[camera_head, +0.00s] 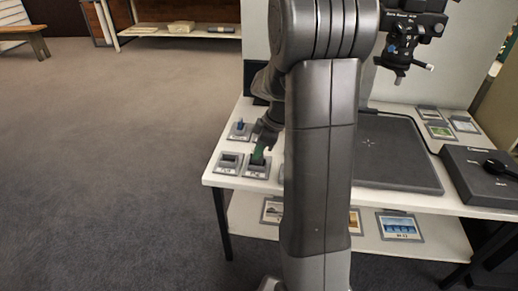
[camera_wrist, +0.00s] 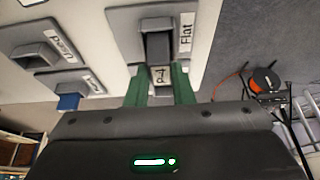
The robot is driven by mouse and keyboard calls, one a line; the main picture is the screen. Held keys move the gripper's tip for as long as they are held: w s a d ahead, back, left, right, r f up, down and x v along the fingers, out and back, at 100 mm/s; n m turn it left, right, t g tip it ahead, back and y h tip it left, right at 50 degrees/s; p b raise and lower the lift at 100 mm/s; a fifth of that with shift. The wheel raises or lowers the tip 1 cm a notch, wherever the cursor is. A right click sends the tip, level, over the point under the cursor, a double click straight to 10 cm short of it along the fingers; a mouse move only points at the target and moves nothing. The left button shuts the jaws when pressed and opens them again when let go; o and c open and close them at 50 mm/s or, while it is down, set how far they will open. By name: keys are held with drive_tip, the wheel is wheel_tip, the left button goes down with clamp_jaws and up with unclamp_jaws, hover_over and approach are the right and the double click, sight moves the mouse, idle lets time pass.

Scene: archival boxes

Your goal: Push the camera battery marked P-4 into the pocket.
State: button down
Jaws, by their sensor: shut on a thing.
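The camera battery marked P-4 (camera_wrist: 160,75) is between the green fingers of my gripper (camera_wrist: 160,88) in the wrist view, with its white label showing. My gripper is shut on it. A grey pocket block (camera_wrist: 193,15) marked "Flat" lies directly beyond the fingertips, with a dark part at its middle. The battery's end meets or overlaps this block in the picture; how deep it sits cannot be told. In the head view my gripper (camera_head: 259,156) points down at the pocket block (camera_head: 257,174) near the table's front left, and the battery is mostly hidden.
Another grey pocket block (camera_head: 228,163) stands just left, and one with a blue item (camera_head: 240,128) stands behind. A dark flat board (camera_head: 395,170) lies right of my arm. The table's left edge is close.

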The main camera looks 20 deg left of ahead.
drive_tip(key=c, duration=1.2)
unclamp_jaws()
drive_tip(key=shift+o, duration=0.2)
drive_tip(key=shift+r, duration=0.15)
drive_tip(key=shift+r+p, duration=2)
drive_tip(key=shift+r, duration=0.9)
